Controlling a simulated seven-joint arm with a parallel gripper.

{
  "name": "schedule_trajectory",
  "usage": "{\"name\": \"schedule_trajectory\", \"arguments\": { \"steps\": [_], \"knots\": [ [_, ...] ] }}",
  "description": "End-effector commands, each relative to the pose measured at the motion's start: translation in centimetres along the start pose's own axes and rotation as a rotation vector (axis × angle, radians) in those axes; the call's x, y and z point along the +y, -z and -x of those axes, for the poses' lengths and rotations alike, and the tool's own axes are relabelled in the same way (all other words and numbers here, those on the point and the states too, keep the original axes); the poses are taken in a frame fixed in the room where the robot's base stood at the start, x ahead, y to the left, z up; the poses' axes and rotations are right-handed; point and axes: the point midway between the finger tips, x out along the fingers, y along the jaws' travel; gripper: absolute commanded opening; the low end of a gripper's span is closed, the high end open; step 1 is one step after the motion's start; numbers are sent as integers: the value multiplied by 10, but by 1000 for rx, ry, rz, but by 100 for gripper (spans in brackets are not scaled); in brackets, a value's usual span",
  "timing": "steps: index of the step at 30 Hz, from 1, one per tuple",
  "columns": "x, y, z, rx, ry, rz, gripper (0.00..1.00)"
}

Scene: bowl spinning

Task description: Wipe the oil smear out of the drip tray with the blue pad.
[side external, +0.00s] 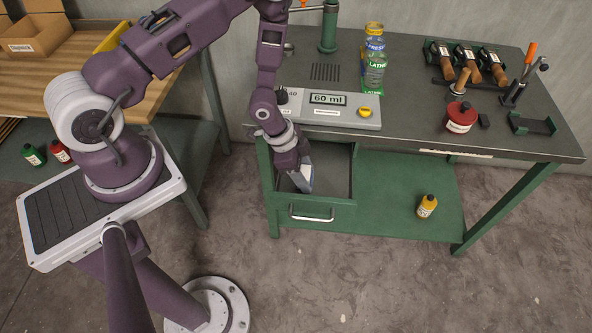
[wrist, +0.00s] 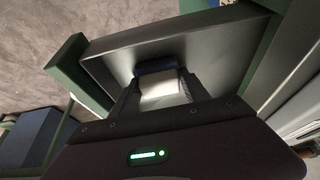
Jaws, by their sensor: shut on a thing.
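The drip tray is the grey-lined open drawer (side external: 335,170) under the bench, with a green front and a pale handle; its grey wall also fills much of the wrist view (wrist: 215,45). My gripper (side external: 299,166) reaches down into the drawer's left part. It is shut on the blue pad (side external: 307,180), which looks pale with a blue side. In the wrist view the pad shows as a pale block with a dark blue far edge (wrist: 156,66), between my two fingers (wrist: 161,90). The pad is low in the tray; I cannot tell whether it touches the floor. I cannot make out an oil smear.
A labelled bottle (side external: 374,62), a red tin (side external: 460,117) and a rack of wooden-handled tools (side external: 466,58) are also on top. A yellow bottle (side external: 427,207) stands on the lower shelf.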

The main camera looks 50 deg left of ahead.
Motion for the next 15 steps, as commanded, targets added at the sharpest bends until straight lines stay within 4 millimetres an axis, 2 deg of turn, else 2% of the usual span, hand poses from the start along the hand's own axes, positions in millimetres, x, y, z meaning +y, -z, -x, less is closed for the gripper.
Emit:
{"name": "schedule_trajectory", "arguments": {
  "steps": [1,13,15],
  "knots": [
    [0,3,3,1,1,-1,10],
    [1,-35,14,-2,-2,2,10],
    [0,-33,20,1,1,1,10]
  ]
}}
